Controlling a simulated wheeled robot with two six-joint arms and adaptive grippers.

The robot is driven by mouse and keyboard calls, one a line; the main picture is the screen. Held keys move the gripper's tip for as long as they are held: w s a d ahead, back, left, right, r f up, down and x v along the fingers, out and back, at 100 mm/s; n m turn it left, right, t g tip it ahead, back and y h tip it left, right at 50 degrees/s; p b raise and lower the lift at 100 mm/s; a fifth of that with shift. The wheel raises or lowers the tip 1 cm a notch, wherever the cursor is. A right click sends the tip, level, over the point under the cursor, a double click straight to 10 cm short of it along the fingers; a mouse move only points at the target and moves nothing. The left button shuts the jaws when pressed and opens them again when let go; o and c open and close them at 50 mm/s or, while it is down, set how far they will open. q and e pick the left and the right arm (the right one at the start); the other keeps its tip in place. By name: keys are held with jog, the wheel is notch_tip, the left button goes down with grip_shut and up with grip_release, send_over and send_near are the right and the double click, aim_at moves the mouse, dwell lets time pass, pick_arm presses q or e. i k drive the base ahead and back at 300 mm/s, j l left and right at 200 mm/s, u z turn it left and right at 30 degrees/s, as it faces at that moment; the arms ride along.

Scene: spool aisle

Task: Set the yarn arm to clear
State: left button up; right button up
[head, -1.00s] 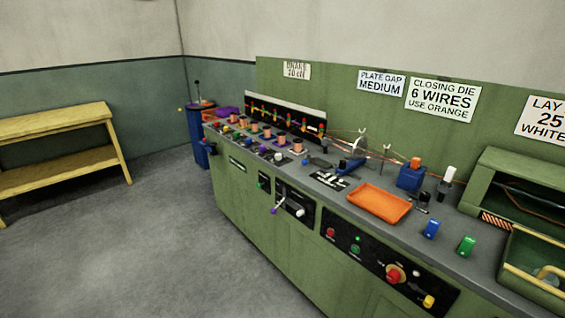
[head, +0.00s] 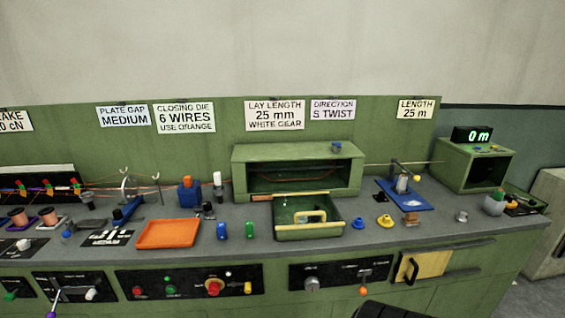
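I cannot tell for certain which part is the yarn arm. A thin dark arm with a yellow tip (head: 416,178) stands with a pale spool (head: 402,184) on a blue base plate (head: 386,191), right of the green housing. A blue lever-like part (head: 128,211) lies at the left, beside a black plate with white markings (head: 107,238); its labels are too small to read. Neither gripper shows; a dark rounded shape at the bottom edge, probably part of my own body, shows no fingers.
A display reading 0 m (head: 472,134) stands right. Knobs and a lever line the front panel.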

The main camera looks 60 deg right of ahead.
aim_at(417, 178)
jog(key=z, duration=2.8)
